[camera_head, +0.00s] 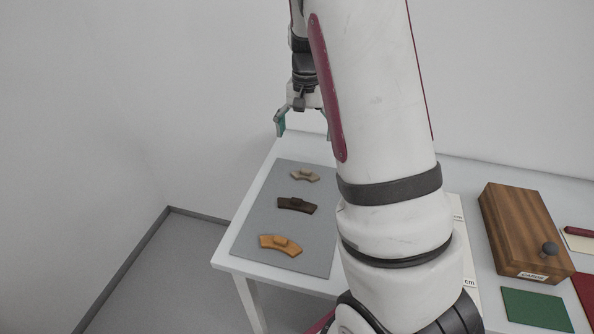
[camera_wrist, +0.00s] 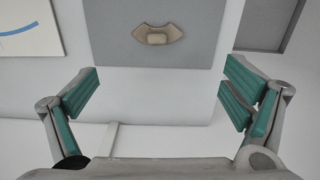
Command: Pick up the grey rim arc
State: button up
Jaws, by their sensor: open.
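The grey rim arc (camera_head: 305,175) is a small, pale grey-beige curved piece with a raised block on it. It lies at the far end of the grey mat (camera_head: 258,212). In the wrist view the arc (camera_wrist: 145,33) is near the top centre, on the mat (camera_wrist: 105,45). My gripper (camera_head: 304,123) is above the table's far end, beyond the arc in the head view. In the wrist view my gripper (camera_wrist: 163,95) is open and empty, its green-padded fingers wide apart, with the arc ahead of them and not between them.
A dark brown arc (camera_head: 297,205) and an orange arc (camera_head: 280,244) lie nearer on the same mat. A wooden box (camera_head: 524,229) with a knob and a green pad (camera_head: 536,310) are at the right. A sheet with a blue curve (camera_wrist: 22,32) shows in the wrist view. My arm hides the table's middle.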

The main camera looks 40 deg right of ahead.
send_over(306, 170)
jog(key=f, duration=0.6)
jog(key=shift+w+a+b, duration=0.15)
jog(key=shift+w+b, duration=0.15)
jog(key=shift+b, duration=0.05)
jog(key=shift+s+f+b, duration=0.2)
jog(key=shift+f+b, duration=0.05)
jog(key=shift+f, duration=1.3)
jog(key=shift+s+f+b, duration=0.15)
jog(key=shift+f+b, duration=0.05)
jog(key=shift+f, duration=1.3)
